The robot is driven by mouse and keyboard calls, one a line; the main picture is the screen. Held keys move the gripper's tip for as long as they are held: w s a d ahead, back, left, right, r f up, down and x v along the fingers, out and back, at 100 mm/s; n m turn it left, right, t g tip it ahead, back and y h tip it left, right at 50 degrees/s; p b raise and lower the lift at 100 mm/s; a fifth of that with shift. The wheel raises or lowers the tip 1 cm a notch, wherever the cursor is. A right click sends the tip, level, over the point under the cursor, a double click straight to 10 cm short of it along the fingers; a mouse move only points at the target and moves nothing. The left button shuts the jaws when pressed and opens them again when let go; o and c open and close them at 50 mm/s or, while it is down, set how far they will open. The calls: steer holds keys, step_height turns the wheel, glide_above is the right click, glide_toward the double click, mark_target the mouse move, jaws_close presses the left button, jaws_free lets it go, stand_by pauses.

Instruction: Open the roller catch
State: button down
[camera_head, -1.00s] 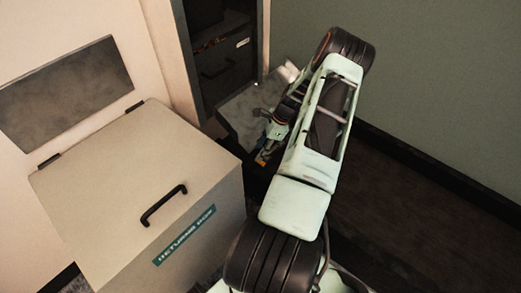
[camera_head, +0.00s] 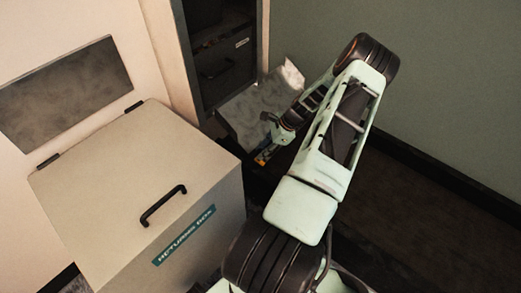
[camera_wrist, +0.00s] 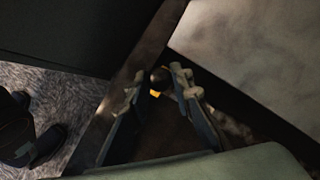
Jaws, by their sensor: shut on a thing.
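In the wrist view, a dark round knob (camera_wrist: 160,77) with a small orange-yellow patch sits between the two fingers of my gripper (camera_wrist: 158,80). My gripper is shut on this knob, which looks like the handle of the roller catch. What the knob is fixed to is dark and hard to make out. In the head view, my gripper (camera_head: 268,122) is small and partly hidden, low beside a tilted grey metal plate (camera_head: 245,113).
The beige returns box (camera_head: 100,195), with a black lid handle (camera_head: 163,205), stands to the left, close to my gripper. A dark open cabinet (camera_head: 222,65) is behind the plate. A green wall (camera_head: 430,80) is at the right, with dark floor (camera_head: 420,210) before it.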

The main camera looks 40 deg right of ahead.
steer(key=s+f+n+t+y+b, duration=0.2)
steer(key=s+t+b, duration=0.5)
steer(key=t, duration=0.6)
steer(key=shift+s+d+f+n+y, duration=0.4)
steer(key=shift+s+d+f, duration=0.05)
steer(key=shift+s+f, duration=0.15)
steer(key=c, duration=1.7)
jaws_free()
steer(key=shift+a+f, duration=0.1)
steer(key=shift+v, duration=4.05)
steer(key=shift+w, duration=0.1)
steer(key=shift+c, duration=0.5)
